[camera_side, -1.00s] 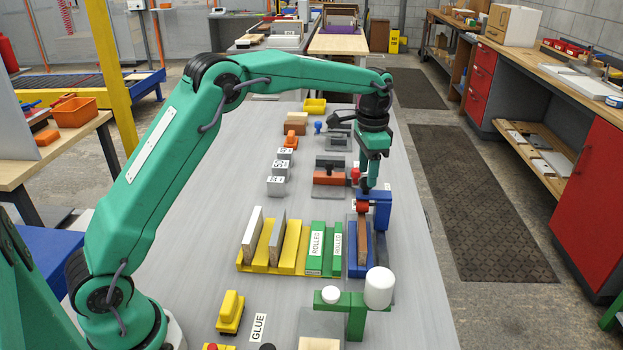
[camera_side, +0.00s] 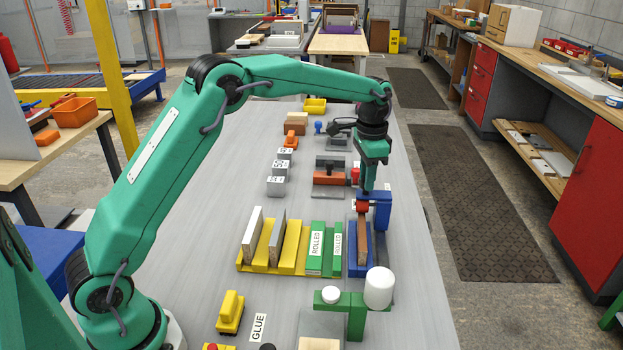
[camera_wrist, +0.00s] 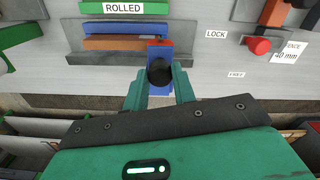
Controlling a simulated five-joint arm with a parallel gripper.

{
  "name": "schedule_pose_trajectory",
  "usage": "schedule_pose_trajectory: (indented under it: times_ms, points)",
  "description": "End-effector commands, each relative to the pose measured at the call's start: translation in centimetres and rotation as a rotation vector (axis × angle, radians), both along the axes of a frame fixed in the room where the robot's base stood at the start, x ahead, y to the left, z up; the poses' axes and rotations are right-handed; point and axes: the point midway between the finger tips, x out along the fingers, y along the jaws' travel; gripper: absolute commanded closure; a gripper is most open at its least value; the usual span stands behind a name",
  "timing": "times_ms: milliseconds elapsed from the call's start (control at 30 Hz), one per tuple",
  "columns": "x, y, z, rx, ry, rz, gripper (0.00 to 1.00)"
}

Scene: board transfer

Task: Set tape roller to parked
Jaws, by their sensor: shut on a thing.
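The tape roller (camera_side: 379,207) is a blue block with a red end. It stands at the far end of a blue holder (camera_side: 356,271) in the side view. A brown board (camera_side: 363,243) stands on edge in that holder. My gripper (camera_side: 368,187) is above the roller, pointing down. In the wrist view my gripper (camera_wrist: 160,88) is shut on the black knob of the roller (camera_wrist: 160,50), one finger on each side. The brown board (camera_wrist: 112,43) lies left of the roller there. The fingers hide part of the roller.
Left of the holder are green slots (camera_side: 315,240) labelled ROLLED and a yellow rack (camera_side: 290,250) with boards. A green stand with a white cylinder (camera_side: 379,288) is nearer the camera. A red knob (camera_wrist: 259,45) sits near LOCK and FREE labels. Bare table lies left of the racks.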

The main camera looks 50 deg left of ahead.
Motion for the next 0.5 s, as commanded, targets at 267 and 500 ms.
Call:
schedule_pose_trajectory:
  times_ms: [267, 500]
  points:
    - [-1.0, -1.0, 0.1, 0.0, 0.001, -0.002, 1.0]
    - [-3.2, -3.2, 0.1, 0.0, 0.0, -0.003, 1.0]
